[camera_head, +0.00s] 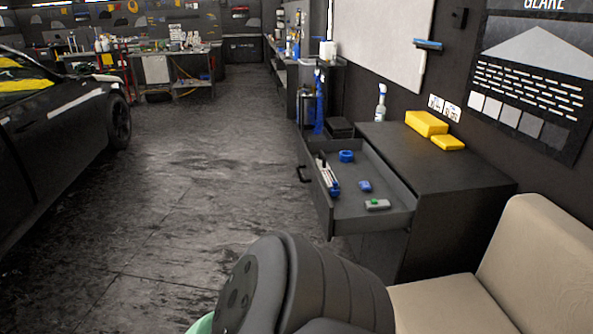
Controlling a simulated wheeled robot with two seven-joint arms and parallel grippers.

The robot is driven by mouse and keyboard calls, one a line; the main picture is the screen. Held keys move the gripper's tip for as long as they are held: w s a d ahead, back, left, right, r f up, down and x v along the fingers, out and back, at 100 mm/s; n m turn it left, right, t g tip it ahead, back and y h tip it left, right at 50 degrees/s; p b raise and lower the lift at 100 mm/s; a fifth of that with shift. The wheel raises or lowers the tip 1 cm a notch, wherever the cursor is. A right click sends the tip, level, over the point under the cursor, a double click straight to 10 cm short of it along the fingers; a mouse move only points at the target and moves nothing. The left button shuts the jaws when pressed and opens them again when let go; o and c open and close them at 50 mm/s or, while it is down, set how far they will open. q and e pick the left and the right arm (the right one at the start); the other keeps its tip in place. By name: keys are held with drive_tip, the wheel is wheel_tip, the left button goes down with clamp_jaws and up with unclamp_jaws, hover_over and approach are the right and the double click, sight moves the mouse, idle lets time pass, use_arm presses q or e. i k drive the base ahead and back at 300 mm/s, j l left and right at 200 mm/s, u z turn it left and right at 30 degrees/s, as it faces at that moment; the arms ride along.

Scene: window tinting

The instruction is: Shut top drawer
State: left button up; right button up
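The top drawer (325,200) of the dark cabinet (440,170) is pulled out to the left, toward the open floor. Its dark handle (304,173) is on the drawer's left-facing front. Inside the drawer lie a blue tape roll (347,156), a small blue item (365,186), a grey and green tool (377,204) and several long tools (327,176) along the front wall. A large dark rounded arm part of mine fills the bottom centre. Neither gripper shows in this view.
A beige seat (530,270) is at the lower right. A black car (50,130) stands at the left. The floor (190,190) between is clear.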

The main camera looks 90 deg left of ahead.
sight(347, 213)
drive_tip(key=u, duration=2.7)
drive_tip(key=i+j+z, duration=0.15)
drive_tip(key=z, duration=0.25)
drive_tip(key=i+j+z, duration=0.15)
drive_tip(key=z, duration=0.3)
drive_tip(key=i+j, duration=0.15)
drive_tip(key=j, duration=0.2)
drive_tip(key=i+j+z, duration=0.1)
drive_tip(key=j, duration=0.25)
drive_tip(key=i+j+z, duration=0.1)
drive_tip(key=i+j, duration=0.3)
drive_tip(key=j, duration=0.3)
drive_tip(key=i+j+z, duration=0.1)
drive_tip(key=j, duration=0.3)
drive_tip(key=i+j, duration=0.15)
drive_tip(key=j, duration=0.2)
drive_tip(key=i+j+z, duration=0.1)
drive_tip(key=j, duration=0.3)
drive_tip(key=i, duration=0.05)
